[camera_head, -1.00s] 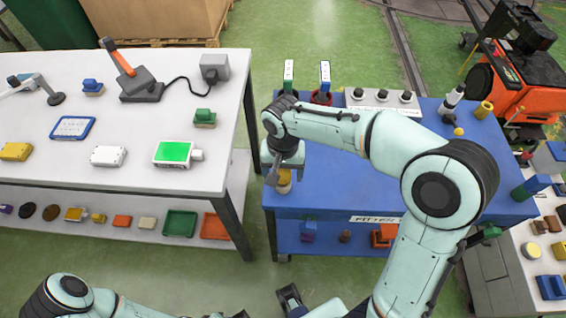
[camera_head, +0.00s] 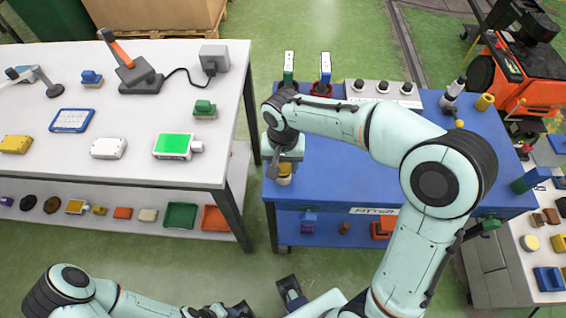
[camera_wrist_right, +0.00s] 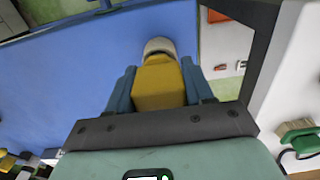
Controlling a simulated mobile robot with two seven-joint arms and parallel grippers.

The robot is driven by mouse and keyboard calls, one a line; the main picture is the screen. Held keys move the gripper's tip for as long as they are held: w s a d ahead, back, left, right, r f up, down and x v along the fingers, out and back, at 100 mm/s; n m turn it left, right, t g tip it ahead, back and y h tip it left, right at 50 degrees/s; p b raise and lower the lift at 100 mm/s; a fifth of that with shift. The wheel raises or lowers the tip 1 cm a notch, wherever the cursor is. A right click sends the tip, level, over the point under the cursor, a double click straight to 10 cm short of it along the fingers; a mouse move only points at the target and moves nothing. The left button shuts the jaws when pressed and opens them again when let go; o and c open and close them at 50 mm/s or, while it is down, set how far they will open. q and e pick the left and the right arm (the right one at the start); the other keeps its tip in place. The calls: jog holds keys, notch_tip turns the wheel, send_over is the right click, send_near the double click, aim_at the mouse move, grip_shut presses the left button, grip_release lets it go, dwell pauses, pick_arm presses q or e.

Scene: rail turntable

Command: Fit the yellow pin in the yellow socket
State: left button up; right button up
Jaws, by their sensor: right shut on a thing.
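My right gripper (camera_head: 284,168) is over the front left part of the blue table (camera_head: 340,185), pointing down. It is shut on a yellow block with a pale round end, which I take for the yellow pin (camera_head: 284,171). In the right wrist view the yellow pin (camera_wrist_right: 160,84) sits between the two blue-grey fingers (camera_wrist_right: 160,92). Its pale end is beyond the yellow part; whether it touches anything is unclear. A yellow cylinder (camera_head: 485,102) stands at the table's back right; I cannot tell if it is the socket. My left gripper (camera_head: 238,309) shows partly at the bottom edge.
A white table (camera_head: 130,180) with several devices stands left, across a floor gap. Red (camera_head: 322,88) and green (camera_head: 287,76) holders and a grey knob box (camera_head: 383,93) line the blue table's back edge. Its middle is partly behind my right arm.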

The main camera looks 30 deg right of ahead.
pick_arm(q)
jog(key=shift+w+r+p, duration=0.2)
jog(key=shift+r+p, duration=0.2)
jog(key=shift+r, duration=0.05)
pick_arm(e)
jog(key=shift+r, duration=0.6)
pick_arm(q)
jog(key=shift+w+r+p, duration=0.4)
jog(key=shift+r+p, duration=0.3)
jog(key=shift+r, duration=0.1)
jog(key=shift+w+r+p, duration=0.35)
jog(key=shift+r+p, duration=0.3)
jog(key=shift+r, duration=0.1)
jog(key=shift+w+r+p, duration=0.4)
jog(key=shift+r+p, duration=0.3)
jog(key=shift+r, duration=0.1)
pick_arm(e)
jog(key=shift+r, duration=3.05)
jog(key=shift+r, duration=0.2)
jog(key=shift+r+p, duration=1.45)
jog(key=shift+r, duration=0.9)
pick_arm(q)
jog(key=shift+t, duration=0.3)
jog(key=w+r, duration=0.1)
jog(key=r, duration=0.1)
jog(key=w+r, duration=0.1)
jog(key=shift+w+r, duration=0.35)
jog(key=shift+w, duration=0.05)
pick_arm(e)
jog(key=shift+f, duration=0.1)
